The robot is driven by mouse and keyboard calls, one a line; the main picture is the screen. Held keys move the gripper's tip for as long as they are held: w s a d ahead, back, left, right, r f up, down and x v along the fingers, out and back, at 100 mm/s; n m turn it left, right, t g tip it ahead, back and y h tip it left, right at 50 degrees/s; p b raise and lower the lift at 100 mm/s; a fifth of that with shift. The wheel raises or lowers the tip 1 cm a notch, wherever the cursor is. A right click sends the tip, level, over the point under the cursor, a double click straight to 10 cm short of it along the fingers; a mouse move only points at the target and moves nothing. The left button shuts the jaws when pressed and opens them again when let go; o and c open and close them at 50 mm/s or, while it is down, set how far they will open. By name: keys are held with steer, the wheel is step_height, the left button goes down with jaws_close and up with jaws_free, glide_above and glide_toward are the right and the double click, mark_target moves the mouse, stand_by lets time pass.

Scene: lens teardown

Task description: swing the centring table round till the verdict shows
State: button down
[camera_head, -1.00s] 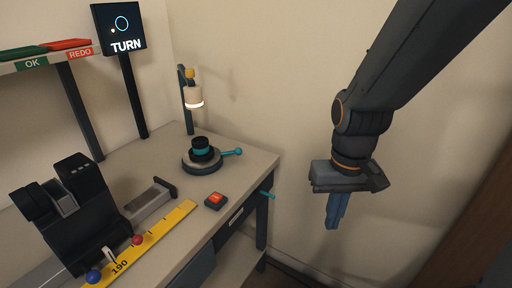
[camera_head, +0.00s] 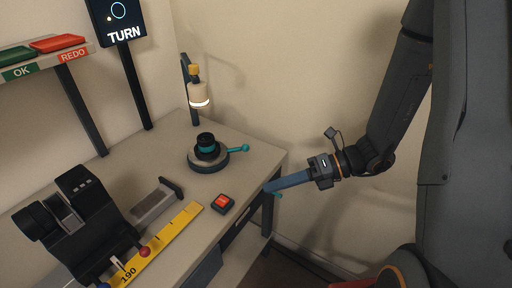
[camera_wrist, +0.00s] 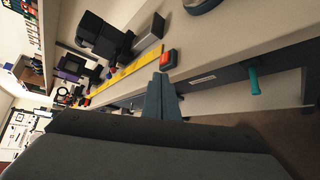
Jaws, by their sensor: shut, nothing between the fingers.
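The centring table (camera_head: 199,165) is a round dark turntable on the workbench, with a black and teal lens on it and a teal handle (camera_head: 240,148) sticking out to the right. Only the edge of the centring table (camera_wrist: 203,5) shows at the top of the wrist view. A screen (camera_head: 118,20) on a post reads "TURN" with a circle and a dot. My gripper (camera_head: 268,187) is shut and empty, its blue fingers pointing left at the bench's right front edge, below and to the right of the handle. The fingers also show in the wrist view (camera_wrist: 161,80).
A lamp (camera_head: 199,94) stands behind the centring table. A red button (camera_head: 222,203), a yellow ruler (camera_head: 165,240) and a black bench device (camera_head: 85,220) lie to the left. A shelf with OK and REDO trays (camera_head: 58,43) is at upper left.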

steer(key=w+d+f+m+t+p, duration=0.2)
steer(key=w+d+m+t, duration=0.3)
steer(key=w+m+t, duration=0.65)
steer(key=w+a+g, duration=0.1)
steer(key=a, duration=0.1)
steer(key=a+m+g+p, duration=0.1)
steer(key=a, duration=0.2)
steer(key=w+a+f+m+g+p, duration=0.1)
steer(key=a, duration=0.2)
steer(key=shift+w, duration=0.3)
steer(key=shift+w+a+f+p, duration=0.2)
steer(key=shift+w+p, duration=0.1)
steer(key=shift+w, duration=0.35)
steer(key=shift+w+a+f+p, duration=0.15)
steer(key=shift+w+p, duration=0.15)
steer(key=shift+w, duration=0.3)
steer(key=shift+w+a+f, duration=0.1)
steer(key=shift+w+f, duration=0.1)
steer(key=shift+w, duration=0.55)
